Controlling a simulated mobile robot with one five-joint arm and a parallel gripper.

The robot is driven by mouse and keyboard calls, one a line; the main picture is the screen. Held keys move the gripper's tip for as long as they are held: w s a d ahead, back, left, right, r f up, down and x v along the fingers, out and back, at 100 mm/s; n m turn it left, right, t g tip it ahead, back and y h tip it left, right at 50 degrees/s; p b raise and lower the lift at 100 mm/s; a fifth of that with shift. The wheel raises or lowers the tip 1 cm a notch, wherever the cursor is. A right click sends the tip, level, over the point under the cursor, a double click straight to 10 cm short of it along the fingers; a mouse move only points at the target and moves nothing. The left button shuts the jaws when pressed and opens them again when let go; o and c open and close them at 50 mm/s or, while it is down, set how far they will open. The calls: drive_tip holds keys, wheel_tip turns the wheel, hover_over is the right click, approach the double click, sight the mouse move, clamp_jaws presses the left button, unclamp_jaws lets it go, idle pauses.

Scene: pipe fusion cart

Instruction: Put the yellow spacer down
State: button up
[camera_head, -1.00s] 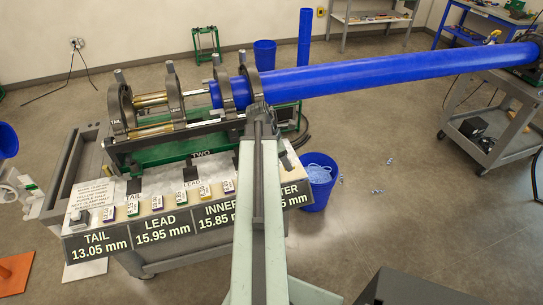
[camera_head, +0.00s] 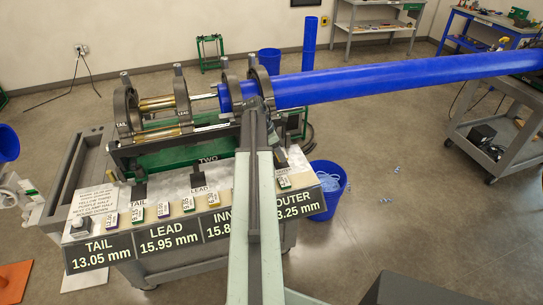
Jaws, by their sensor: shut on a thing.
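My arm reaches up the middle of the view, and my gripper (camera_head: 251,104) is at its far end, in front of the clamp rings around the blue pipe (camera_head: 370,82). The jaws are shut; my own arm hides the fingertips and what they hold, so no held yellow spacer can be made out. Part of that row is hidden behind my arm.
Label plates for TAIL (camera_head: 98,253), LEAD, INNER and OUTER (camera_head: 294,205) hang on the shelf's front edge. A blue bin (camera_head: 328,190) stands right of the cart. A grey trolley (camera_head: 500,140) stands at the right. Floor between them is mostly clear.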

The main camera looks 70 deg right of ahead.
drive_tip(key=f+b, duration=0.2)
drive_tip(key=d+f+b, duration=0.1)
drive_tip(key=shift+w+d+f+b, duration=0.15)
drive_tip(key=shift+w+f+b, duration=0.05)
drive_tip(key=shift+f+b, duration=0.15)
drive_tip(key=shift+f, duration=0.2)
drive_tip(key=shift+w+r, duration=0.2)
drive_tip(key=shift+w, duration=0.1)
drive_tip(key=shift+a+f, duration=0.2)
drive_tip(key=o, duration=1.3)
drive_tip(key=shift+o, duration=0.2)
drive_tip(key=shift+r, duration=0.1)
